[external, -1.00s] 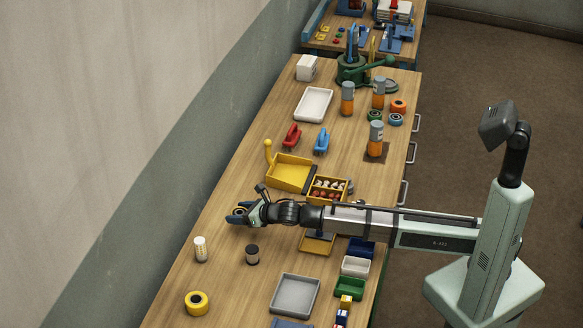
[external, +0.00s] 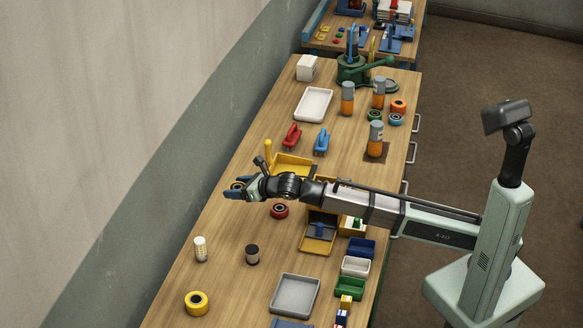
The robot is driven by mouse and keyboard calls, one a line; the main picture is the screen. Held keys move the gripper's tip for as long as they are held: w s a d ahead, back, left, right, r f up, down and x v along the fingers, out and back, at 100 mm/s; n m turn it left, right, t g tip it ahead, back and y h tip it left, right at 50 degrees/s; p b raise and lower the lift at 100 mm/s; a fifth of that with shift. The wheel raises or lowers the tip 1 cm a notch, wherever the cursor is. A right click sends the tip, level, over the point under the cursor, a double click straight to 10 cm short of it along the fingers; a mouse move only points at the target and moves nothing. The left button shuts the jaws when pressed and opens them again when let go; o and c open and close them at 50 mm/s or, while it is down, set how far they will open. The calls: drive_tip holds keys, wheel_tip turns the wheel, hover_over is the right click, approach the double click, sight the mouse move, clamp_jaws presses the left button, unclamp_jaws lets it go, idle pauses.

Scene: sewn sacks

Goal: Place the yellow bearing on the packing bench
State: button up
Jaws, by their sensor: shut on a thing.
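My gripper (external: 237,190) is over the left side of the long wooden bench (external: 225,222), shut on a small ring-shaped thing (external: 238,186). The fingers cover most of it, and its colour is hard to tell. A yellow ring (external: 197,303) with a dark centre lies on the bench at the near left, well apart from my gripper. A second bench (external: 326,46) stands beyond the far end. I cannot tell which bench is the packing bench.
A red bearing (external: 280,211) lies beside my wrist. A yellow tray (external: 291,162) is partly behind my arm. A white cylinder (external: 200,249), a dark cylinder (external: 252,254) and a grey tray (external: 295,295) stand nearer. Orange-and-grey bottles (external: 376,139) stand farther off.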

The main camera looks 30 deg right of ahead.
drive_tip(key=r, duration=0.5)
drive_tip(key=shift+w+d, duration=0.2)
drive_tip(key=shift+w, duration=0.15)
drive_tip(key=w+d+m+t+h, duration=0.2)
drive_tip(key=w+d+m+h, duration=0.2)
drive_tip(key=w+d, duration=1.2)
drive_tip(key=m+g+h, duration=0.2)
drive_tip(key=m+h, duration=0.6)
drive_tip(key=h, duration=0.2)
hover_over(343, 125)
wheel_tip(343, 125, down, 10)
drive_tip(key=shift+f, duration=5.7)
drive_tip(key=shift+f, duration=0.1)
drive_tip(key=o, duration=1.3)
